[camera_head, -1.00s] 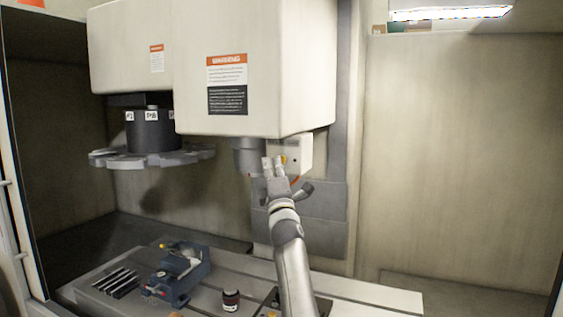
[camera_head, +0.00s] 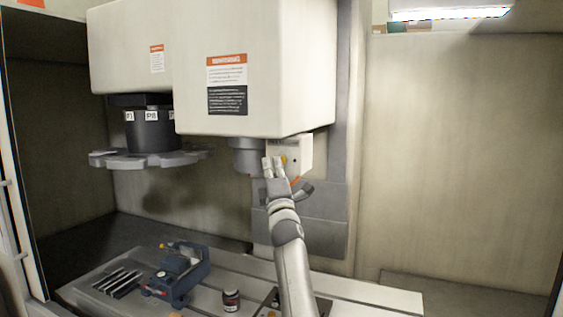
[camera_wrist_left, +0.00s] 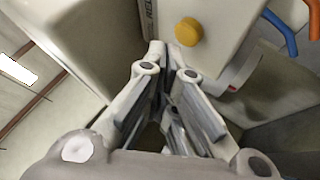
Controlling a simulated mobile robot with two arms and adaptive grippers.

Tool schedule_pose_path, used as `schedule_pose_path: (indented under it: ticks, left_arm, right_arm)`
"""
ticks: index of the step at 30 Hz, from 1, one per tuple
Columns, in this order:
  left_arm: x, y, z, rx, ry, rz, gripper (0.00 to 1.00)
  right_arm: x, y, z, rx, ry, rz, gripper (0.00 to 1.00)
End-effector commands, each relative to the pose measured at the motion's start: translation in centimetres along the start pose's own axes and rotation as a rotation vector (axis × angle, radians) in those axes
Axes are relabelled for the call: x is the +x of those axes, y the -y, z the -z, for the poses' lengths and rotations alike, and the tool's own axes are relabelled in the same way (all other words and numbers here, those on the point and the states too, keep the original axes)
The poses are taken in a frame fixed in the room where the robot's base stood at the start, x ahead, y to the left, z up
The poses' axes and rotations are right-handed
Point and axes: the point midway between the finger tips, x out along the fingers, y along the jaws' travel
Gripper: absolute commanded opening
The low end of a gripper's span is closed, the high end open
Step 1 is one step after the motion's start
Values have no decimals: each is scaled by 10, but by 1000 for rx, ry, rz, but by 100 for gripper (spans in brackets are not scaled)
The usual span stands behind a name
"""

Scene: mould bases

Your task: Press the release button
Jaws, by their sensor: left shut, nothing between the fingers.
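The release button is a round yellow button on the face of a white box beside the spindle. It shows in the head view (camera_head: 284,160), just right of my left fingertips, and large in the left wrist view (camera_wrist_left: 188,31). My left gripper (camera_head: 273,163) is shut and empty, pointing up at the box. In the left wrist view its fingertips (camera_wrist_left: 171,50) lie just below and left of the button. I cannot tell whether they touch the box. A partly hidden label with lettering runs beside the button. My right gripper is not in view.
The grey spindle (camera_head: 247,157) hangs close left of the gripper under the white machine head (camera_head: 285,60). A tool carousel (camera_head: 150,158) is further left. Below, a blue vise (camera_head: 178,275) and a small dark jar (camera_head: 231,299) stand on the slotted table (camera_head: 355,295). The right side is open.

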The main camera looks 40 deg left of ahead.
Motion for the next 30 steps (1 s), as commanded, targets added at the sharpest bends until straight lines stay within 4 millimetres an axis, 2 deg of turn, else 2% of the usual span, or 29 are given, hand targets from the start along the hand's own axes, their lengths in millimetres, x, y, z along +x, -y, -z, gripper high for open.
schedule_pose_path:
  ticks: [30]
  left_arm:
    - [8,5,-6,0,0,0,0]
  right_arm:
    - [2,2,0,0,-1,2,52]
